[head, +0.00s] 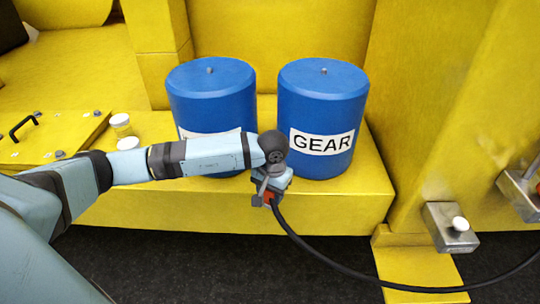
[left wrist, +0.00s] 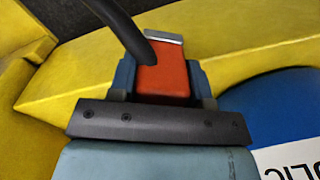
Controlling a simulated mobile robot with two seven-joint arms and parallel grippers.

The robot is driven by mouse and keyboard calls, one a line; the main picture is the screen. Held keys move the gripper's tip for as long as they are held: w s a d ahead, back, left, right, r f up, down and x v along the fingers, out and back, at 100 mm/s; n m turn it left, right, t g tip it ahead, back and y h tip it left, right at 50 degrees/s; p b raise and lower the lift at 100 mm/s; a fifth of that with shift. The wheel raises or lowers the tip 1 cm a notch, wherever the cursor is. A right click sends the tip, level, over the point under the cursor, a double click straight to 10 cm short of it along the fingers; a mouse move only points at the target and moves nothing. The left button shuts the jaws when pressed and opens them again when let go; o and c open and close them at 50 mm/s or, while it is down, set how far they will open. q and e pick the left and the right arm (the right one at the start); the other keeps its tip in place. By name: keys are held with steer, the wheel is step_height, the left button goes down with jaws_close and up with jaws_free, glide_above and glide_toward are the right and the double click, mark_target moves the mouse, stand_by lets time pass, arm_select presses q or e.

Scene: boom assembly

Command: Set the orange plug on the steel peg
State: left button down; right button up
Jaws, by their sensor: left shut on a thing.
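My left gripper (head: 268,188) is shut on the orange plug (left wrist: 165,75), whose black hose comes off one end. In the head view the plug shows only as a small orange patch below my wrist, in front of the blue drums; the fingers hide most of it. In the left wrist view it sits between the two blue-grey fingers (left wrist: 163,82), with a pale metal edge at its far end. At the right of the head view a steel block (head: 440,222) carries a short upright peg with a pale round top (head: 460,223); I cannot tell if this is the steel peg. My right gripper is out of view.
Two blue drums (head: 331,95) stand on the yellow ledge (head: 330,207) behind my gripper. Another steel block (head: 520,195) is at the right edge. The black hose (head: 340,268) sweeps across the dark floor to the right. White-capped jars (head: 121,122) stand at left.

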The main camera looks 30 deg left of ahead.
arm_select(q)
steer(key=w+a+r+b, duration=0.2)
steer(key=w+a+r, duration=0.4)
steer(key=r, duration=0.1)
steer(key=shift+n, duration=0.3)
steer(key=shift+w+f+b, duration=0.15)
steer(key=shift+f+b, duration=0.8)
steer(key=shift+f, duration=1.5)
steer(key=shift+f, duration=0.15)
steer(key=shift+f+b, duration=0.3)
steer(key=shift+b, duration=0.25)
steer(key=shift+f+b, duration=0.2)
steer(key=shift+b, duration=0.2)
